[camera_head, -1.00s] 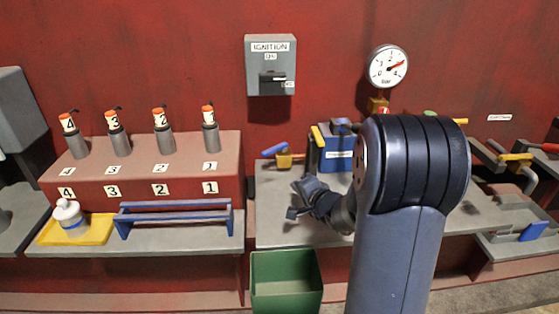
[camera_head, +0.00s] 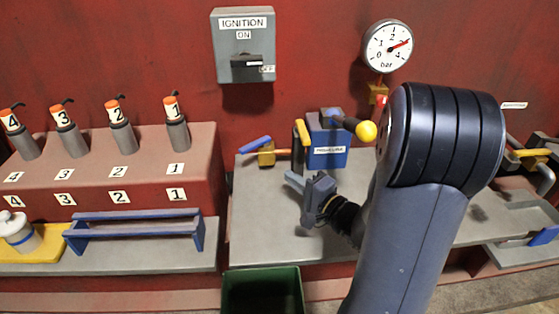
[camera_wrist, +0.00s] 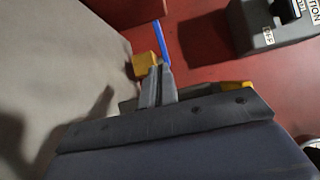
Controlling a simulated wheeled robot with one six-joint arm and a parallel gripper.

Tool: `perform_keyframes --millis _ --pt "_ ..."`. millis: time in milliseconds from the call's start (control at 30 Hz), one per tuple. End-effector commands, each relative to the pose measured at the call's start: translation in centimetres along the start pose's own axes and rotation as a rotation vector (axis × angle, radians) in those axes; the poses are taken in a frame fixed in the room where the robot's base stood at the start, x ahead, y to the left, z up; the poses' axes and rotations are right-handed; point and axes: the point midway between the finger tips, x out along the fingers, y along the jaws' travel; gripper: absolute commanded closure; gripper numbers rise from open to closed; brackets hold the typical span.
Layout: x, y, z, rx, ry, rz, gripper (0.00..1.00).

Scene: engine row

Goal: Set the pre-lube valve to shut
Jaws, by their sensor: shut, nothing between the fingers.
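The valve (camera_head: 266,158) has a brass-yellow body and a blue lever handle (camera_head: 255,145). It sits on the grey bench at the left of a blue pump box with a small, hard-to-read label. The handle slants up to the right, off the line of the orange pipe. My gripper (camera_head: 293,181) is shut and empty, in front of and below the valve, apart from it in the head view. In the wrist view the closed fingers (camera_wrist: 158,84) point towards the blue handle (camera_wrist: 161,40) and yellow valve body (camera_wrist: 144,63). The fingertips overlap the handle's lower end; contact cannot be told.
The blue pump box (camera_head: 327,140) with a yellow-knobbed lever (camera_head: 366,131) stands right of the valve. A pressure gauge (camera_head: 388,47) and ignition box (camera_head: 243,45) hang behind. A green bin (camera_head: 262,291) stands in front. The bench's front-left is clear.

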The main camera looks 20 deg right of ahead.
Motion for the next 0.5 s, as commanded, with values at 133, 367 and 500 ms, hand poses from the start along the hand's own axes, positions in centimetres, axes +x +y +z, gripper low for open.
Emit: perform_keyframes --millis 133,367,500 --pt "1.9 0.1 0.2 0.0 -0.006 0.0 1.0" --pt "6.4 0.1 0.1 -0.001 -0.005 0.0 1.0" --pt "9.2 0.0 0.1 0.0 -0.005 0.0 1.0"
